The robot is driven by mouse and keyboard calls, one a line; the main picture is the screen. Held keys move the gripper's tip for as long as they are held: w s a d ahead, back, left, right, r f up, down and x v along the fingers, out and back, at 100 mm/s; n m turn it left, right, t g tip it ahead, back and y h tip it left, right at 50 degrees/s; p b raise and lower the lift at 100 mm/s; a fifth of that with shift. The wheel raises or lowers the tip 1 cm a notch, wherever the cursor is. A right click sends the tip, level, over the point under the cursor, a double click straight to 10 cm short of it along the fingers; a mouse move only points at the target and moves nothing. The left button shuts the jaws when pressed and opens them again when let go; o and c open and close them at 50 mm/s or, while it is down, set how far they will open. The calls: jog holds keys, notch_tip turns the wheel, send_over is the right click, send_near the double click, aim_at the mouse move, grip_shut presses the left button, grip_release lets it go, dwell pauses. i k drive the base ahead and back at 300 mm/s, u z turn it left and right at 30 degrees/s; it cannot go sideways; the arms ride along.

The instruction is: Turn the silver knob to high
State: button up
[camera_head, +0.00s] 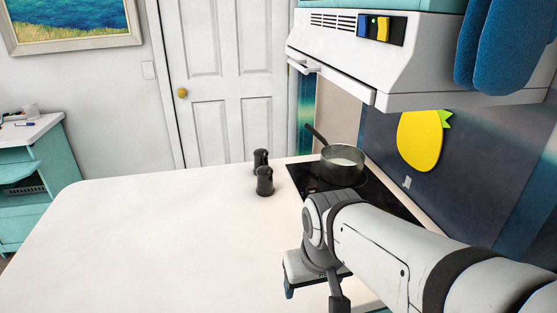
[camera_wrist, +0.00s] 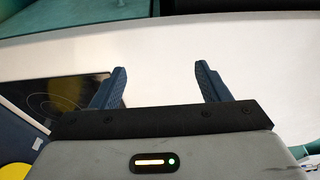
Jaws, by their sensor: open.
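I cannot make out a silver knob in either view. The black cooktop (camera_head: 310,180) is set into the white counter, and my arm hides its near part. Part of it also shows at the left of the wrist view (camera_wrist: 55,97), with a burner ring. My gripper (camera_wrist: 161,70) is open, with two dark blue fingers apart and nothing between them. White surface shows beyond the fingers. In the head view the gripper is at the lower middle, near the counter's front side and mostly hidden by my arm.
A pot (camera_head: 342,167) stands on the cooktop's far part. Two dark shakers (camera_head: 264,182) stand left of the cooktop. A white range hood (camera_head: 360,60) with blue and yellow switches (camera_head: 373,27) hangs above. The counter's left part (camera_head: 150,240) is clear.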

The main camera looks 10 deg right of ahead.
aim_at(309, 190)
jog(key=k, duration=0.55)
jog(key=z, duration=1.7)
jog(key=i, duration=0.15)
jog(key=u, duration=1.2)
